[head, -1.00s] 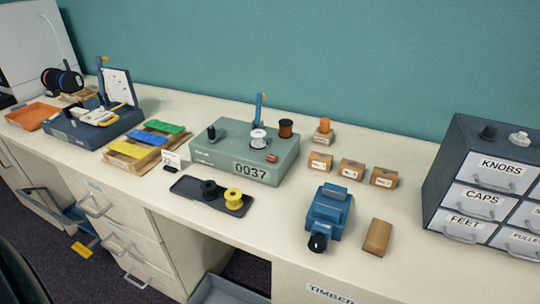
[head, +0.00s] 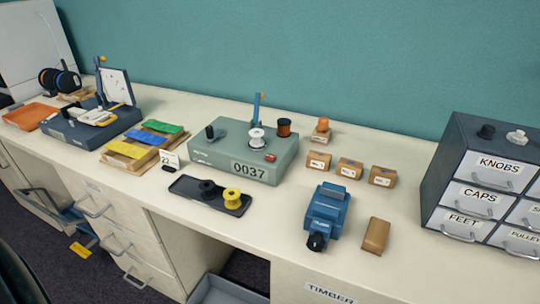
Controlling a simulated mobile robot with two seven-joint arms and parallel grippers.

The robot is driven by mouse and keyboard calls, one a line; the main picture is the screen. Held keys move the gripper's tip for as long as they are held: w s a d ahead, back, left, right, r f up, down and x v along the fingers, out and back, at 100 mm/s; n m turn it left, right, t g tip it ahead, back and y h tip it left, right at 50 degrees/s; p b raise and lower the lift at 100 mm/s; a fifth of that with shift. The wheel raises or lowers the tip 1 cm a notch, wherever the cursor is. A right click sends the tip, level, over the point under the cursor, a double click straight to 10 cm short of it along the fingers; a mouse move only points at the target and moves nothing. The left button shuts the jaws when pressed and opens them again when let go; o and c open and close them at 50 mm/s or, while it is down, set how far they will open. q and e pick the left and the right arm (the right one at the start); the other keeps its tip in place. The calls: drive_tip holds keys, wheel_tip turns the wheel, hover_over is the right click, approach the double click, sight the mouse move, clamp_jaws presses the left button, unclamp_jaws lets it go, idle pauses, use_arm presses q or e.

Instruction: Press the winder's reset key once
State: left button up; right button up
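A white spool (head: 256,137), a black knob (head: 210,132), a dark-topped orange-brown spool (head: 284,127) and a blue upright arm (head: 257,107) are also on top. Neither of my grippers is in the head view, and nothing touches the winder.
A dark tray (head: 182,190) with black and yellow spools lies before the winder. A blue clamp-like device (head: 326,212), a brown block (head: 375,235) and small labelled boxes (head: 350,168) stand right. A labelled drawer cabinet (head: 450,165) is far right. Bare bench lies between.

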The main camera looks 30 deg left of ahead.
use_arm(q)
clamp_jaws()
idle(0.8)
